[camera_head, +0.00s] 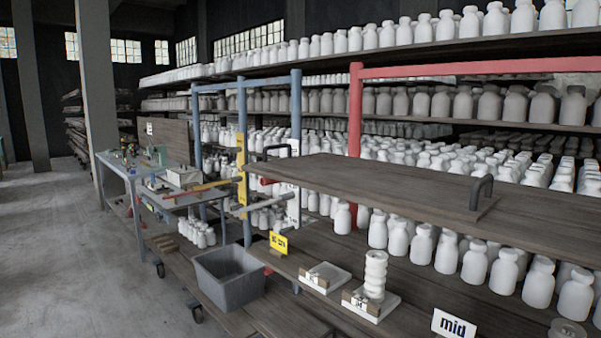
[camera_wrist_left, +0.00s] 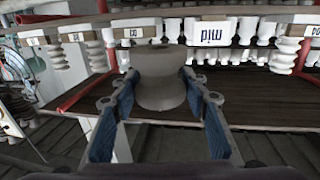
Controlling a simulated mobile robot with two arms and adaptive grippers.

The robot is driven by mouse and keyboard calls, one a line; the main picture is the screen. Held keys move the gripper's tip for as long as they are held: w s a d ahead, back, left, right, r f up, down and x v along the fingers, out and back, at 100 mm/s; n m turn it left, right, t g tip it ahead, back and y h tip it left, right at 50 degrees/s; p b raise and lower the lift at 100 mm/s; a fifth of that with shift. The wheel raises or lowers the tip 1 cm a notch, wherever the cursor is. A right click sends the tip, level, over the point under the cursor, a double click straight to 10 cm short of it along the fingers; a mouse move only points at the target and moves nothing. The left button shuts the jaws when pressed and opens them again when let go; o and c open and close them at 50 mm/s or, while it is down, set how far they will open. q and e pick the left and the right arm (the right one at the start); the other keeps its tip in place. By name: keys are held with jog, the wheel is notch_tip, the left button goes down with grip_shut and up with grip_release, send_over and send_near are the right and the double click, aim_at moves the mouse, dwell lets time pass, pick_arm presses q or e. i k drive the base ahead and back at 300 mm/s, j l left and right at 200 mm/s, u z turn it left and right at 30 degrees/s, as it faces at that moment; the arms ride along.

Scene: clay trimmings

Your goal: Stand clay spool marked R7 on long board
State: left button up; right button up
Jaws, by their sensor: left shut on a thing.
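In the left wrist view, which looks upside down, a grey clay spool (camera_wrist_left: 160,82) with a narrow waist sits between the blue fingers of my left gripper (camera_wrist_left: 158,76). The gripper is shut on it. No R7 mark is readable on the spool. In the head view, a long brown board (camera_head: 375,182) with a dark handle near each end lies across the right side, its visible top bare. Neither gripper shows in the head view; my right gripper is in neither view.
A stack of pale spools (camera_head: 375,272) stands on a white tile, with another tile (camera_head: 325,277) beside it. A "mid" sign (camera_head: 453,325) stands at lower right. A grey bin (camera_head: 228,278) is left of the tiles. White bottles crowd the shelves behind the board.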

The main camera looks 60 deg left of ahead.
aim_at(311, 167)
jog(key=k+j+u, duration=0.1)
jog(key=j, duration=0.45)
jog(key=k+j, duration=0.15)
jog(key=j, duration=0.4)
jog(key=k+j+u, duration=0.15)
jog(key=j, duration=0.4)
jog(key=j+u, duration=0.1)
jog(key=j, duration=0.45)
